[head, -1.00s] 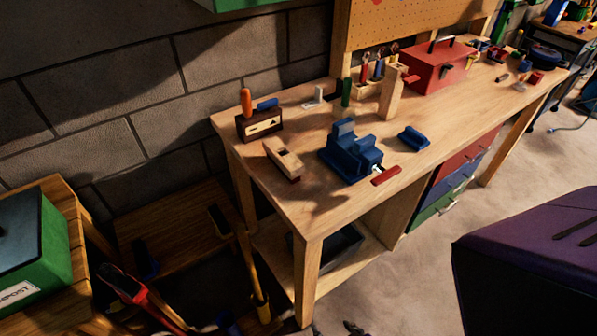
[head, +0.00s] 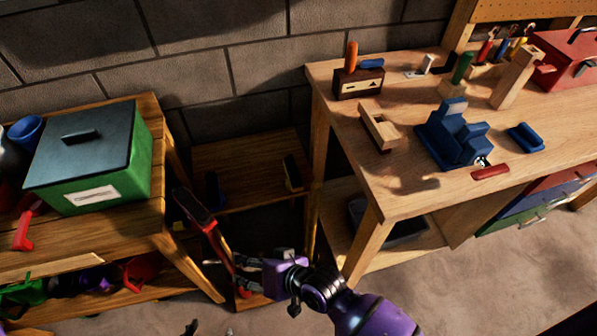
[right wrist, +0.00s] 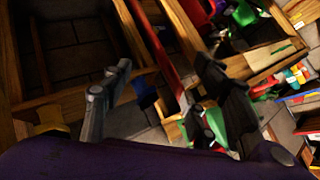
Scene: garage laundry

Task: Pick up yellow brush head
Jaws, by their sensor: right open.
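A dark brush head with a yellow edge (head: 293,173) stands upright on the low wooden platform between the two tables in the head view. It looks like the yellow brush head, but it is small and shadowed. My right gripper (head: 240,272) is low in front of the platform, below and left of the brush head, close to a red-handled tool (head: 212,232). In the right wrist view its two fingers (right wrist: 160,85) are spread with nothing held between them. A yellow patch (right wrist: 55,129) shows at the left there. Dark tips at the head view's bottom edge may be my left gripper (head: 191,328).
The workbench (head: 420,195) stands right, with a blue vise (head: 455,138) and wooden blocks. The left table (head: 150,215) carries a green compost bin (head: 95,165), with clutter on its lower shelf. The low platform (head: 240,160) lies between them against the block wall.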

